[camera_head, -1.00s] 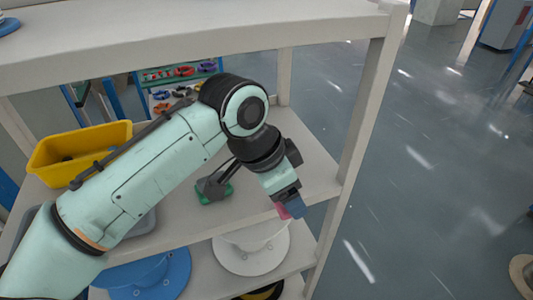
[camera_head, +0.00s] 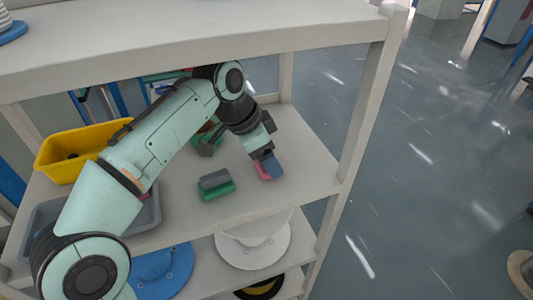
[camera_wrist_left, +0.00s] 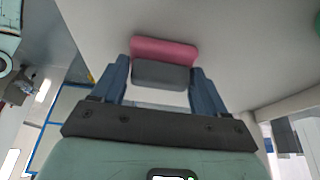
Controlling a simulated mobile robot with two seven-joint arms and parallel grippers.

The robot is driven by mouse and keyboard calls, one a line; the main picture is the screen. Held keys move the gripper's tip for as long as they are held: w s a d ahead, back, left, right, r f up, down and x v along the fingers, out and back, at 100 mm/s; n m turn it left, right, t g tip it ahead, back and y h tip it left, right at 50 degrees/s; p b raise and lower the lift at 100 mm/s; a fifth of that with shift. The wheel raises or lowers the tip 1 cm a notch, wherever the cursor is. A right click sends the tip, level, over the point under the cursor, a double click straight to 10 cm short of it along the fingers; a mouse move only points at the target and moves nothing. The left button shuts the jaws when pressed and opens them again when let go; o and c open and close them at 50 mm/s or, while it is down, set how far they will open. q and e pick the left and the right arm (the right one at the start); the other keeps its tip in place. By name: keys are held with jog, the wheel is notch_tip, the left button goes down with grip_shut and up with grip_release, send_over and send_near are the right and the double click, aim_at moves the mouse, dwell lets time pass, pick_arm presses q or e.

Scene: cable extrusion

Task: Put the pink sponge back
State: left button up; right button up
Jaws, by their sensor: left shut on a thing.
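The pink sponge (camera_head: 264,170), pink with a grey layer, is between the blue fingers of my left gripper (camera_head: 269,165). In the left wrist view the sponge (camera_wrist_left: 165,49) shows its pink part ahead of its grey part (camera_wrist_left: 162,75), with the left gripper's fingers (camera_wrist_left: 164,88) on either side. The gripper is shut on it over the right part of the middle shelf (camera_head: 240,221). I cannot tell whether the sponge touches the shelf. My right gripper is not in view.
A green sponge with a grey top (camera_head: 216,187) lies left of the held sponge. A yellow bin (camera_head: 62,157) and a grey tray (camera_head: 148,212) stand further left. The shelf's post (camera_head: 362,105) is at the right, and the upper shelf (camera_head: 190,52) is above.

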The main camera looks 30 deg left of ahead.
pick_arm(q)
jog(key=o, duration=0.9)
jog(key=shift+w+f, duration=0.1)
jog(key=shift+w, duration=0.1)
jog(key=shift+o, duration=0.2)
jog(key=shift+s, duration=0.1)
jog(key=p+v, duration=0.1)
jog(key=v, duration=0.2)
jog(key=s+a, duration=0.2)
jog(key=s+a+b, duration=0.1)
jog(key=s+a, duration=0.1)
jog(key=s, duration=0.1)
jog(key=s+a+b, duration=0.1)
jog(key=s+a, duration=0.1)
jog(key=s, duration=0.1)
jog(key=shift+a, duration=0.35)
jog(key=shift+s+a+b, duration=0.3)
jog(key=shift+s+a, duration=0.2)
jog(key=shift+s, duration=0.1)
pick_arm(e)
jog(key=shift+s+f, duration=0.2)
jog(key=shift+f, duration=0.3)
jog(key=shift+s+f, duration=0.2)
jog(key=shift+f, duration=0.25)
